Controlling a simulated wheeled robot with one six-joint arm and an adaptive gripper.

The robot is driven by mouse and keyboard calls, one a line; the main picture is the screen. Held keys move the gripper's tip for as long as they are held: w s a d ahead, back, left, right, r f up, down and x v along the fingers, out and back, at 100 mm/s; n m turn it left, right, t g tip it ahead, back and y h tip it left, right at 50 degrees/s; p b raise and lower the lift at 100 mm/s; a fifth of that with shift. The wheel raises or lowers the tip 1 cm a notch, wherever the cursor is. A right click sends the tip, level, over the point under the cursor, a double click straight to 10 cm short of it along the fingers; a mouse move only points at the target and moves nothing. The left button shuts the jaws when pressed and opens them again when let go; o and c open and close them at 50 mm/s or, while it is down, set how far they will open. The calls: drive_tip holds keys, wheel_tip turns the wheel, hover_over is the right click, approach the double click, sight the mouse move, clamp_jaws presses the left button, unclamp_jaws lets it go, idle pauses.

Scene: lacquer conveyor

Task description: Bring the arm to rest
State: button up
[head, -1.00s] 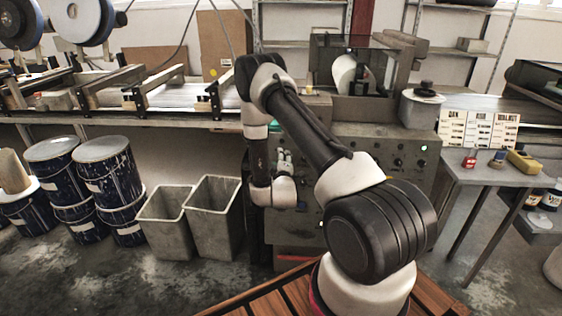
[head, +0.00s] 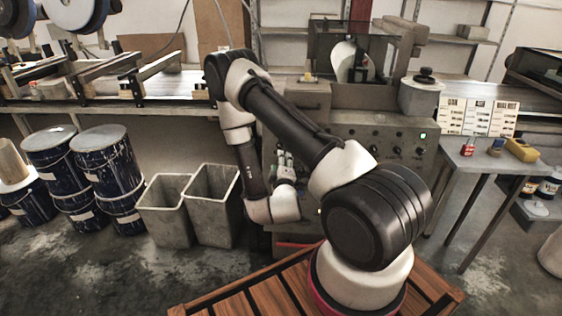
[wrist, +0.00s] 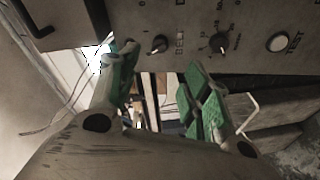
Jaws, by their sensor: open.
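My gripper (head: 285,168) hangs at the end of my folded arm, low in front of the grey machine (head: 385,150). It is small and partly hidden by my wrist in the head view. In the wrist view its two green-padded fingers (wrist: 158,75) stand apart, with nothing seen between them. Beyond the fingertips is the machine's control panel (wrist: 200,20), with black knobs and a white TEST button (wrist: 279,41). I cannot tell the exact distance from fingers to panel.
Two grey open bins (head: 165,215) stand on the floor left of my gripper, with dark blue drums (head: 105,160) farther left. A side table (head: 490,170) at right bears small bottles and a yellow item. A conveyor (head: 110,103) runs behind.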

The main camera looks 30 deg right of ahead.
idle(0.4)
drive_tip(key=s+a+f+m+g+y, duration=0.25)
drive_tip(key=s+f+g, duration=0.2)
drive_tip(key=f, duration=0.35)
drive_tip(key=s+a+f+m+g+y, duration=0.1)
drive_tip(key=s+f+m+g+y, duration=0.15)
drive_tip(key=f+g, duration=0.35)
drive_tip(key=s+a+r+m+g+y, duration=0.2)
drive_tip(key=s+a, duration=0.2)
drive_tip(key=s+d+r, duration=0.1)
drive_tip(key=s+r, duration=0.5)
drive_tip(key=r, duration=0.8)
drive_tip(key=s+d+r+m+t, duration=0.1)
drive_tip(key=s+r, duration=0.5)
drive_tip(key=r, duration=0.9)
drive_tip(key=s+r, duration=0.6)
drive_tip(key=r, duration=0.9)
drive_tip(key=shift+s+d+r+m+y, duration=0.25)
drive_tip(key=shift+d+m+y, duration=0.05)
drive_tip(key=shift+d, duration=0.1)
